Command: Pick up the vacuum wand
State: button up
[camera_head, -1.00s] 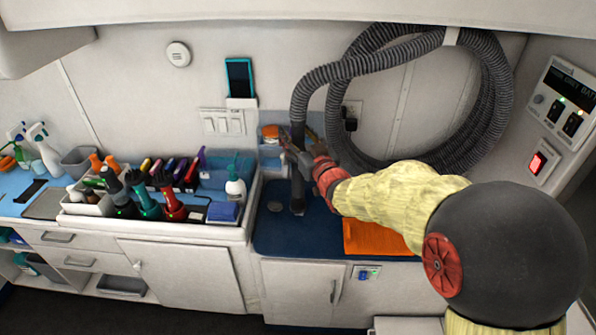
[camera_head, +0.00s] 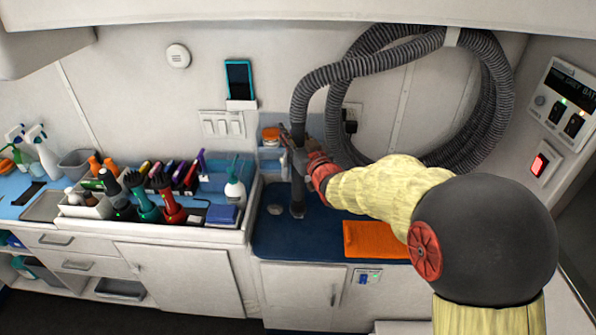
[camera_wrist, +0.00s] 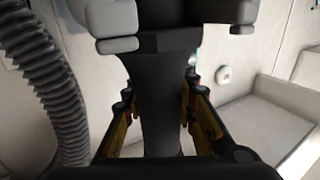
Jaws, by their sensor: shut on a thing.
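The vacuum wand (camera_head: 297,190) is a dark upright tube above the blue counter, joined at its top to a grey ribbed hose (camera_head: 315,80). My gripper (camera_head: 297,158) comes in from the right and is shut around the wand's upper part. In the wrist view the wand (camera_wrist: 160,110) runs down the middle between the two fingers. The ribbed hose (camera_wrist: 45,85) shows at the left there. The wand's lower end is at or close to the counter; I cannot tell if it touches.
The blue counter (camera_head: 330,232) holds an orange cloth (camera_head: 375,239) to the right. A tray (camera_head: 150,226) of clippers and bottles stands to the left. The hose hangs in coils (camera_head: 490,110) on the back wall. A phone (camera_head: 239,80) is mounted above.

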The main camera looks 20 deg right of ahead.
grip_shut()
jog(key=shift+r, duration=0.1)
dwell(0.4)
